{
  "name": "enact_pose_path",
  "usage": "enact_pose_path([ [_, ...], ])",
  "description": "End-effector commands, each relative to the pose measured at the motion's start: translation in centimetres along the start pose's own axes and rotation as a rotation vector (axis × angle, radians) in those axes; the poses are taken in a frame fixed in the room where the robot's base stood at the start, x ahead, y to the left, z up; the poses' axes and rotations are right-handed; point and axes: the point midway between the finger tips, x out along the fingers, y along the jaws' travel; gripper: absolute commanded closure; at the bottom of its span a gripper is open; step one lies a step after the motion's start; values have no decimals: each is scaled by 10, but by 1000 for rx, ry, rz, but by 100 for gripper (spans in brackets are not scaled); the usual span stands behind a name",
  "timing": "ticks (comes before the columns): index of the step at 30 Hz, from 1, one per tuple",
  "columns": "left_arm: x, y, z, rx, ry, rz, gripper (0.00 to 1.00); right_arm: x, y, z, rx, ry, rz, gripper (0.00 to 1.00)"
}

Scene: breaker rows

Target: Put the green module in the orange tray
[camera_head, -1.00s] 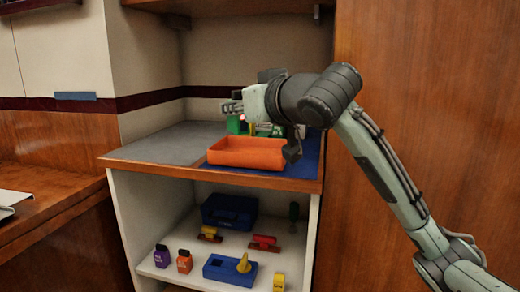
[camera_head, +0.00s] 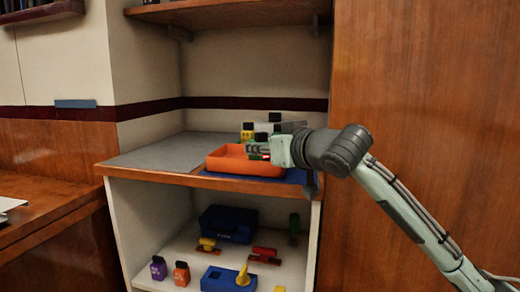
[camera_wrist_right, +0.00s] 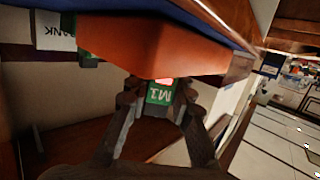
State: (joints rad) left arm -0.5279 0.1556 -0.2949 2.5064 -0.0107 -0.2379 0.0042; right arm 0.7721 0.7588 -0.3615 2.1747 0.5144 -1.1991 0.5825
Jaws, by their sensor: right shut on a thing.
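The orange tray (camera_head: 225,164) sits on the top of the white shelf unit, near its front edge. My right gripper (camera_head: 257,151) is at the tray's right part, over or just behind its rim; I cannot tell which. In the right wrist view, my right gripper (camera_wrist_right: 158,108) is shut on a green module (camera_wrist_right: 160,93) with a label reading M1. The orange tray (camera_wrist_right: 140,42) fills the area behind the module there. Whether the module touches the tray is unclear. My left gripper is not in view.
Yellow and black parts (camera_head: 248,130) stand behind the tray. A second green part (camera_wrist_right: 88,57) shows beside the tray in the wrist view. The grey counter (camera_head: 165,150) left of the tray is clear. The lower shelf holds a blue box (camera_head: 228,223), bottles and small parts.

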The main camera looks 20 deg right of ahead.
Motion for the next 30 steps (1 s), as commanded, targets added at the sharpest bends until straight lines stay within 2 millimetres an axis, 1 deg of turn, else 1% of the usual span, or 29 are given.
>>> enact_pose_path([
  [4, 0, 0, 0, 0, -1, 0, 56, 0, 0, -1, 0, 1, 0, 100],
  [8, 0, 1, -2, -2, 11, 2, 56, 0, 0, 3, 0, 1, 0, 100],
  [9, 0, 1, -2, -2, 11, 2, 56, 0, 0, 2, 0, 2, 0, 73],
  [13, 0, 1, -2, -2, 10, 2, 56, 0, 0, 2, 0, 1, 0, 58],
  [20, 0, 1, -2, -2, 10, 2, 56, 0, 0, 2, 0, 1, 0, 58],
  [24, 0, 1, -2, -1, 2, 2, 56, -2, 0, -2, 0, 1, 0, 58],
  [26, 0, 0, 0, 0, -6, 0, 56, -9, 0, -1, 0, 2, -1, 58],
  [29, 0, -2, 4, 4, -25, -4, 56, -26, 0, -1, -1, 2, 2, 58],
  [30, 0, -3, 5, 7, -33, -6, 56, -35, 0, -1, -3, 2, 0, 58],
])
